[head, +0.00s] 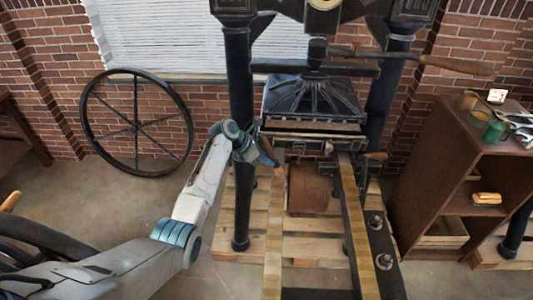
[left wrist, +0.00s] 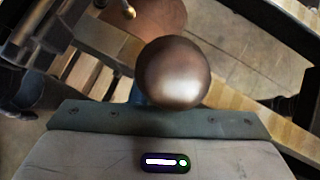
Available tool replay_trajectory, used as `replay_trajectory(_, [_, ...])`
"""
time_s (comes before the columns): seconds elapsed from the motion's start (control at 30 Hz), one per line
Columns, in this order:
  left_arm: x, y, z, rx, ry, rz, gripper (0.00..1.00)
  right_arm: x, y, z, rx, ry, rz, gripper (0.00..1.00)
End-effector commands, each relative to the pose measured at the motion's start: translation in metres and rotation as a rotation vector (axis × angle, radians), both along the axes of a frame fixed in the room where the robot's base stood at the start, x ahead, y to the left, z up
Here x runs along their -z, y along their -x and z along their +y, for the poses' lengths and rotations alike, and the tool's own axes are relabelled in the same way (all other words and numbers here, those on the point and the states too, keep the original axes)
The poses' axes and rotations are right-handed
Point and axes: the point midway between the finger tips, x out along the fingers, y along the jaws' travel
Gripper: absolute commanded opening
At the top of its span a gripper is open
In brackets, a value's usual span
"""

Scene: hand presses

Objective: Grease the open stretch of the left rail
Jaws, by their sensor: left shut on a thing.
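The left rail (head: 274,235) runs from under the press toward the front, its tan top bare along this stretch. The right rail (head: 358,235) runs parallel to it. My left gripper (head: 266,153) is at the far end of the left rail, close to the press bed. It is shut on a tool with a round, dark bronze end (left wrist: 173,73), which fills the middle of the left wrist view. The tool's working end is hidden, so I cannot tell whether it touches the rail. My right gripper is not in view.
The black hand press (head: 312,97) stands on a wooden pallet, with a post (head: 240,150) close beside my left forearm. A spoked wheel (head: 136,122) leans on the brick wall. A brown cabinet (head: 440,165) stands at the right. Above the near rails is free room.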

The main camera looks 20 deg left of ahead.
Motion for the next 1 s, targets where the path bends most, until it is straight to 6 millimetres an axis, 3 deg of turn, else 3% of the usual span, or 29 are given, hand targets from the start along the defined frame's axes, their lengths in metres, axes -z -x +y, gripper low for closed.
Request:
replay_trajectory(0.03, [-0.005, 0.004, -0.001, 0.001, 0.000, 0.002, 0.00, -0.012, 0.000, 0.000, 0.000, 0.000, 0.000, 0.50])
replay_trajectory(0.2, [-0.004, 0.015, -0.003, 0.000, 0.000, 0.002, 0.00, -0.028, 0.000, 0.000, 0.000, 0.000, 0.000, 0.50])
replay_trajectory(1.0, [0.002, 0.070, -0.014, 0.000, 0.000, 0.002, 0.00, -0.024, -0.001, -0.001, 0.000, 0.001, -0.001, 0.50])
